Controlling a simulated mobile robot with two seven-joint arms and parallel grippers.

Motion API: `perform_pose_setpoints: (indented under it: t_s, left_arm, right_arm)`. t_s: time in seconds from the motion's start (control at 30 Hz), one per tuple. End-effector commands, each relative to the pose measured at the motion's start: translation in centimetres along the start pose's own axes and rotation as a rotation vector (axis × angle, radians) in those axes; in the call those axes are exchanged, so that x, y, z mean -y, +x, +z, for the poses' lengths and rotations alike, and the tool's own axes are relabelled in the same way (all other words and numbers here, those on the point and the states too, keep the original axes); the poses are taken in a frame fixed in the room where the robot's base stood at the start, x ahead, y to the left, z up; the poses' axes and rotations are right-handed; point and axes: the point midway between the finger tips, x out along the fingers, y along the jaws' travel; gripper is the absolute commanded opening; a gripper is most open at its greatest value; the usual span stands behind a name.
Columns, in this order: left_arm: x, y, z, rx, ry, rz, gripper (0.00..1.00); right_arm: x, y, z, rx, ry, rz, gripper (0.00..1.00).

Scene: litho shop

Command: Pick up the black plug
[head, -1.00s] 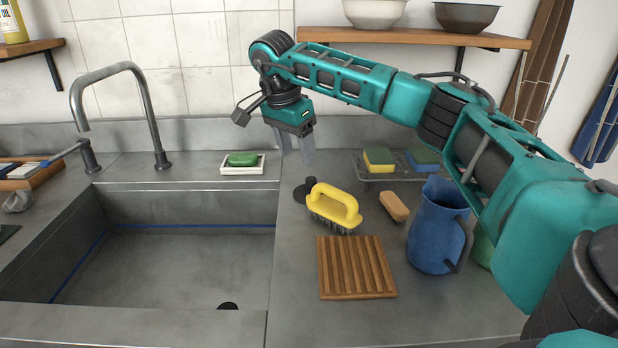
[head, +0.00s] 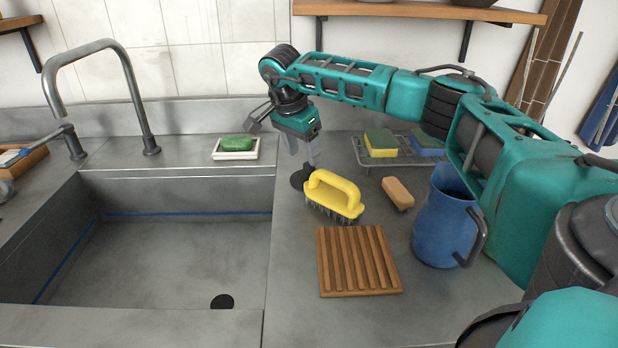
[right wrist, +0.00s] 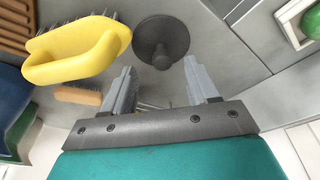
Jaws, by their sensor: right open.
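The black plug (head: 299,179) is a dark round disc on the steel counter, just behind the yellow brush and partly covered by it in the head view. In the right wrist view the plug (right wrist: 160,42) shows whole, with a small knob on its middle. My right gripper (head: 303,157) points down close above the plug. Its two fingers (right wrist: 159,70) are open and empty, with the plug's knob lying between and beyond the tips in the right wrist view. My left gripper is not in view.
The yellow scrubbing brush (head: 334,192) stands right beside the plug. A soap dish (head: 236,155), wooden rack (head: 358,262), tan brush (head: 398,193), blue jug (head: 443,225) and sponges on a wire rack (head: 375,165) are around. The sink (head: 160,255) with a dark drain hole is left.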

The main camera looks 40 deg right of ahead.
Motion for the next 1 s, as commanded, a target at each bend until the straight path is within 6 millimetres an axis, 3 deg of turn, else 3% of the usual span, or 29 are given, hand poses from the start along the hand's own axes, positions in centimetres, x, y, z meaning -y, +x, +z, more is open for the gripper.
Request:
perform_pose_setpoints:
  t_s: [0.3, 0.6, 1.0]
  left_arm:
    - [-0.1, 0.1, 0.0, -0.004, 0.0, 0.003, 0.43]
    - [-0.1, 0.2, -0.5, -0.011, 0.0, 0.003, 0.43]
    - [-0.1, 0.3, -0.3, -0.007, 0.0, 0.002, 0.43]
  right_arm:
    - [0.1, 4.5, -0.7, -0.001, 0.001, 0.004, 0.59]
    - [0.1, 4.9, -0.7, -0.001, 0.001, 0.001, 0.59]
    - [0.1, 4.8, -0.7, -0.001, 0.0, 0.002, 0.2]
